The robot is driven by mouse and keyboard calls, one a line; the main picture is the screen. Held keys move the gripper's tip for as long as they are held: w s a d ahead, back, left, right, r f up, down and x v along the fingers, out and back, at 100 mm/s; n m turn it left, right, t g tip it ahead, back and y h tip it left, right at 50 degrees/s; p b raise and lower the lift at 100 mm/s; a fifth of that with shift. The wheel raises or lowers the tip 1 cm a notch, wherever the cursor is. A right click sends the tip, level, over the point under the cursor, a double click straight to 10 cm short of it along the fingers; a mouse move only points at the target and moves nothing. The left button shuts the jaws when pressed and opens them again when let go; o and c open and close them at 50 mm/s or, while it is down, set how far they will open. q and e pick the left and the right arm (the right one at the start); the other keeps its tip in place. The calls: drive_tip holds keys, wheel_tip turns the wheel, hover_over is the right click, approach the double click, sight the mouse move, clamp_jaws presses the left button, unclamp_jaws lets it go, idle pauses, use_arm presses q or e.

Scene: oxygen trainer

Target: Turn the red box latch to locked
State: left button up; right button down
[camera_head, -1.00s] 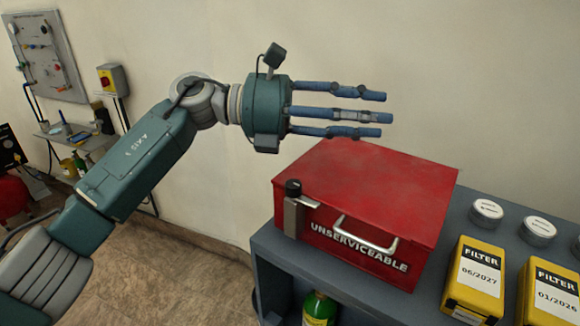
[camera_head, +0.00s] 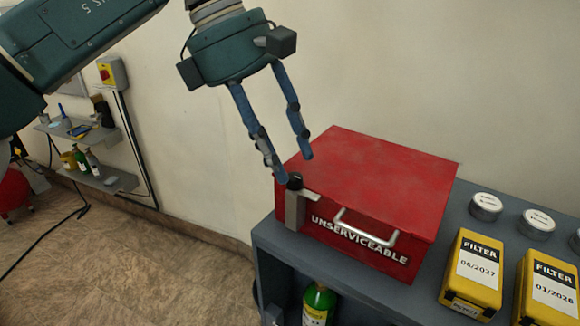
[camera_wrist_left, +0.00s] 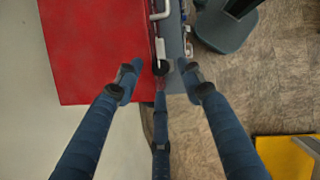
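The red box (camera_head: 370,180), marked UNSERVICEABLE, stands lid shut on a grey bench. Its latch, a grey metal plate (camera_head: 292,212) with a black round knob (camera_head: 295,182) and a short pale tab, is at the front left corner. The knob also shows in the left wrist view (camera_wrist_left: 160,68). My left gripper (camera_head: 294,167) points down over this corner, fingers spread. In the left wrist view its fingertips (camera_wrist_left: 159,75) lie on either side of the knob, with a third finger just below it. Contact with the knob cannot be told. My right gripper is not in view.
A silver handle (camera_head: 366,228) sticks out from the box front. Yellow filter boxes (camera_head: 473,275) and round tins (camera_head: 486,207) stand right of the box. A green bottle (camera_head: 319,303) stands below the bench top. Floor at the left is open.

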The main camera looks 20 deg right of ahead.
sight(293, 176)
use_arm(q)
drive_tip(key=shift+x, duration=1.05)
drive_tip(key=shift+s+d+f, duration=0.15)
drive_tip(key=shift+f, duration=0.3)
drive_tip(key=shift+c, duration=0.5)
clamp_jaws()
